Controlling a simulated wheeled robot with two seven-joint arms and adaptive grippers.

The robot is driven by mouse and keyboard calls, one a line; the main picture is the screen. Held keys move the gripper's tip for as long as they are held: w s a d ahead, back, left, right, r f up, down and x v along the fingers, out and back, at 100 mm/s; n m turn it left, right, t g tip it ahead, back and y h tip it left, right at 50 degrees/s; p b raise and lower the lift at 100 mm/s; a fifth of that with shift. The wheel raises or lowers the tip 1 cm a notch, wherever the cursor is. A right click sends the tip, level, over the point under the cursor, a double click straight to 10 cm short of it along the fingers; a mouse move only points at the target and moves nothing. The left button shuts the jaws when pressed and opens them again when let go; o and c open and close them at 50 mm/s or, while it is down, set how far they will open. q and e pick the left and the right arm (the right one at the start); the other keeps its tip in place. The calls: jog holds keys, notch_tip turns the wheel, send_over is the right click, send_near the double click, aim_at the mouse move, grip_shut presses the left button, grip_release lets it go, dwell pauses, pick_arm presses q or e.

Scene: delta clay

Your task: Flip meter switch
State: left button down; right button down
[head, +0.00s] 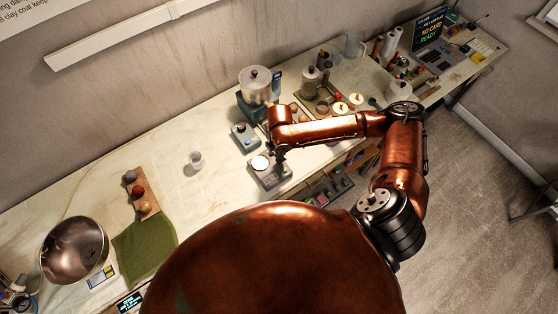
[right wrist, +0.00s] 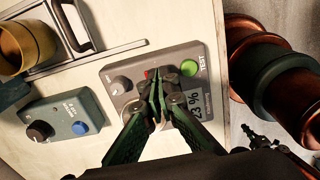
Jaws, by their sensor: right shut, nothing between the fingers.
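The meter is a grey box (head: 271,180) on the bench in the head view. In the right wrist view the meter (right wrist: 172,58) shows a round knob (right wrist: 122,85), a green button (right wrist: 189,67) by the word TEST, and a display (right wrist: 196,108) reading about 23 %. A small red part (right wrist: 148,74) shows right at my fingertips; it may be the switch, but the fingers partly hide it. My right gripper (right wrist: 158,78) is shut and empty, its tips over the meter's face; I cannot tell if they touch it. It also shows in the head view (head: 281,157). My left gripper is not in view.
A blue-green box (right wrist: 62,118) with a black knob and blue button stands beside the meter. A clear-topped machine (head: 255,88) and several jars stand behind. A metal bowl (head: 75,248) and green cloth (head: 145,245) lie at left. The bench between is mostly clear.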

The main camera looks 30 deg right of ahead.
jog(key=shift+f, duration=0.5)
jog(key=shift+s+r, duration=0.1)
jog(key=shift+r, duration=0.05)
notch_tip(320, 180, up, 7)
jog(key=p, duration=0.8)
dwell(0.3)
dwell(0.5)
